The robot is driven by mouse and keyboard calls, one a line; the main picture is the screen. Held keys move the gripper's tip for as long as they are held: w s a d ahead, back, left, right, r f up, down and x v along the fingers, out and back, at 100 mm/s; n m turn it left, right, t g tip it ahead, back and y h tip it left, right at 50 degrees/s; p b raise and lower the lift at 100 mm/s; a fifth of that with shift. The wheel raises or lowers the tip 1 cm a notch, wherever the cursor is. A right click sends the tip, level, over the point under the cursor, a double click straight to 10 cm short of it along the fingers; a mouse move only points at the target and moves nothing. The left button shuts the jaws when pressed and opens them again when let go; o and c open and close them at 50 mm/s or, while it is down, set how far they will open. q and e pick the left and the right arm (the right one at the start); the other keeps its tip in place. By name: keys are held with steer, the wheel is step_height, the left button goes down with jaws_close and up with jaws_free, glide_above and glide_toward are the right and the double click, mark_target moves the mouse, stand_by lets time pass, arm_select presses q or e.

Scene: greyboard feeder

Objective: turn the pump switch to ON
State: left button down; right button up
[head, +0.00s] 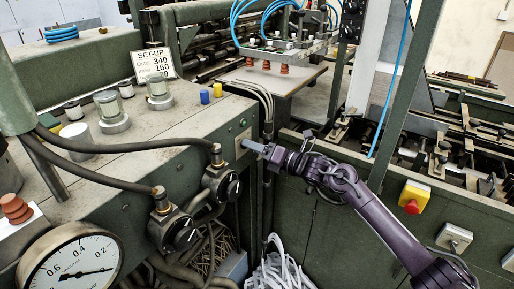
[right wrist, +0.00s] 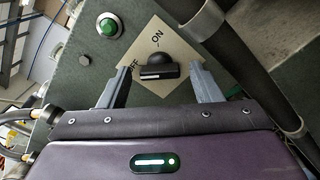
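The pump switch (right wrist: 157,67) is a black knob on a beige plate (right wrist: 178,52) marked OFF and ON in the right wrist view. Its bar lies crosswise, with the white mark on the side of the word OFF. My right gripper (right wrist: 161,78) is open, with one finger on each side of the knob and a gap to each. In the head view my right gripper (head: 254,147) is at the right end of the green housing, close to the plate (head: 243,139), and hides the knob. My left gripper is not in view.
A green button (right wrist: 108,26) sits beside the plate. Two black valve knobs (head: 232,187) with hoses and a pressure gauge (head: 72,262) are on the housing's front. Vertical pipes (head: 267,112) run just behind the gripper. A red stop button (head: 411,207) is at right.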

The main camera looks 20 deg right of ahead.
steer(key=c, duration=0.8)
steer(key=shift+m, duration=0.4)
steer(key=m, duration=1.7)
steer(key=shift+f, duration=0.15)
steer(key=o, duration=1)
steer(key=shift+c, duration=0.2)
